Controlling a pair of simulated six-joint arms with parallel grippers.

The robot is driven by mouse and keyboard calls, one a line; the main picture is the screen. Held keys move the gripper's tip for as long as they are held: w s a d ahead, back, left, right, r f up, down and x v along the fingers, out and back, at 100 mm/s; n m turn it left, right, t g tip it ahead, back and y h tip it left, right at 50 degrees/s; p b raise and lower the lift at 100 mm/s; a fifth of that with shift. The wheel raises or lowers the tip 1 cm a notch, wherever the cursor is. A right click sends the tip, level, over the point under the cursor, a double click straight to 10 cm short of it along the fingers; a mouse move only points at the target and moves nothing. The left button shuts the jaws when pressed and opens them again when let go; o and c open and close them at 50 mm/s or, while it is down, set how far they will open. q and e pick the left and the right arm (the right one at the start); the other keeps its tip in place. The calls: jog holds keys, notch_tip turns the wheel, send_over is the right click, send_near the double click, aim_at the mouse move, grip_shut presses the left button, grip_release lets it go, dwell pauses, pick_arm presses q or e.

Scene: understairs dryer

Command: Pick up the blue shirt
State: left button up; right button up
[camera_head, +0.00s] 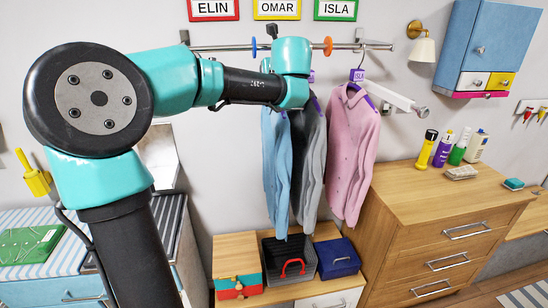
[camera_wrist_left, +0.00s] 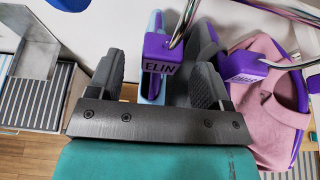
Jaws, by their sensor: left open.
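The blue shirt (camera_head: 275,165) hangs on the rail (camera_head: 230,47), left of a grey garment (camera_head: 309,155) and a pink shirt (camera_head: 353,150). In the left wrist view, a strip of the blue shirt (camera_wrist_left: 157,25) shows behind a purple hanger tag (camera_wrist_left: 158,55) reading ELIN. My left gripper (camera_wrist_left: 157,72) is open, with one finger on each side of that tag and a clear gap at the left finger. In the head view my own wrist hides its fingers and the top of the blue shirt. My right gripper is in neither view.
The pink shirt (camera_wrist_left: 268,100) and its tag are close right of my fingers. Below the clothes are a dark basket (camera_head: 288,262) and a navy box (camera_head: 337,258) on a low wooden bench. A wooden dresser (camera_head: 450,200) stands right. ELIN, OMAR and ISLA signs hang above the rail.

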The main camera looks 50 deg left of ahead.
pick_arm(q)
jog(key=shift+x, duration=1.95)
jog(key=shift+c, duration=0.3)
grip_shut()
